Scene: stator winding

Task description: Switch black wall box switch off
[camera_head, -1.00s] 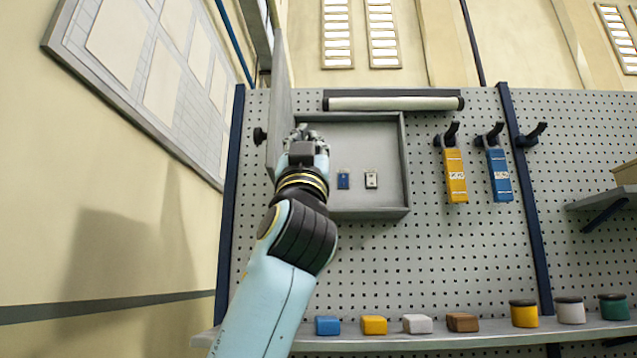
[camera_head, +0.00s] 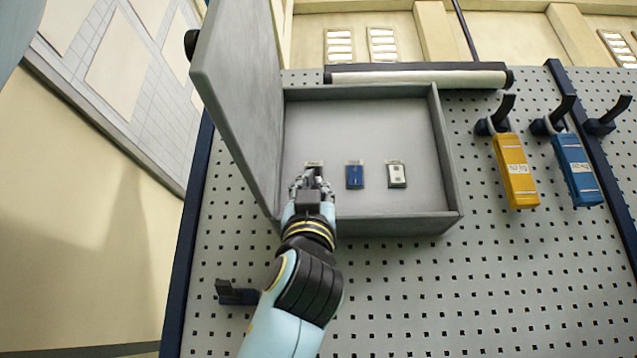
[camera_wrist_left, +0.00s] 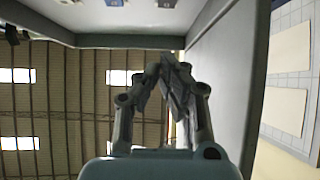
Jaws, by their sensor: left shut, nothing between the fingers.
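The grey wall box (camera_head: 455,178) hangs on the pegboard with its door (camera_head: 235,85) swung open to the left. Inside, a blue switch (camera_head: 355,175) and a white switch (camera_head: 397,175) show plainly. Left of them is a dark switch (camera_head: 314,164), likely the black one, mostly hidden behind my left gripper (camera_head: 311,176). That gripper is shut and empty, in front of the dark switch; whether it touches cannot be told. In the left wrist view the fingers (camera_wrist_left: 170,72) are together, and the blue switch (camera_wrist_left: 113,2) shows at the top edge. My right gripper is not in view.
The open door stands close to the left of my arm. The box rim surrounds the switches. A roll (camera_head: 420,77) is above the box; a yellow tool (camera_head: 515,170) and a blue tool (camera_head: 577,168) hang to the right. A black hook (camera_head: 238,293) is lower left.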

